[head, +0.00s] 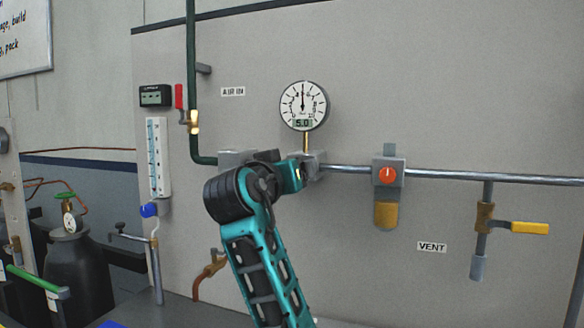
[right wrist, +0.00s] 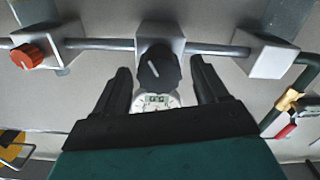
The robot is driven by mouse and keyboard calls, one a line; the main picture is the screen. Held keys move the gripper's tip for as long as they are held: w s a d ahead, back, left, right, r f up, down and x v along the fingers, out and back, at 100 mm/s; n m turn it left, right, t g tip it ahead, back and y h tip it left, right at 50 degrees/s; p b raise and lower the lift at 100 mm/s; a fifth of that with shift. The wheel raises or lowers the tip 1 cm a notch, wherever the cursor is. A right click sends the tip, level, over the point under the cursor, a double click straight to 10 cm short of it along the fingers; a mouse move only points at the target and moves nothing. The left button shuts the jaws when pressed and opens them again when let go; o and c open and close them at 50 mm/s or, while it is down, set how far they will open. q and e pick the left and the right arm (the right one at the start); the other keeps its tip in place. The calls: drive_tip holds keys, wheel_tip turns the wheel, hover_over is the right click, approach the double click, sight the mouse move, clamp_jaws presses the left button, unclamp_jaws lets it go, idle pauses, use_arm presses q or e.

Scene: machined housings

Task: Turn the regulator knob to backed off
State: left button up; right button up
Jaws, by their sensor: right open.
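The black regulator knob (right wrist: 158,68) has a white pointer line and sits on the front of a grey block. In the right wrist view the line tilts slightly from upright. My right gripper (right wrist: 160,70) is open, one finger on each side of the knob, with gaps showing. In the head view my right gripper (head: 303,172) is at the regulator block (head: 314,160) and hides the knob. The round gauge (head: 303,105) above has its needle pointing about straight up, and its display reads 5.0. My left gripper is not in view.
On the pipe to the right is a block with an orange-red knob (head: 387,175) and an amber bowl (head: 386,215). A yellow vent handle (head: 529,228) is farther right. A red-handled valve (head: 180,97) and flow tube (head: 157,158) are to the left.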

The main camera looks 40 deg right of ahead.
drive_tip(key=shift+w+d, duration=0.25)
drive_tip(key=shift+d, duration=0.25)
drive_tip(key=c, duration=1)
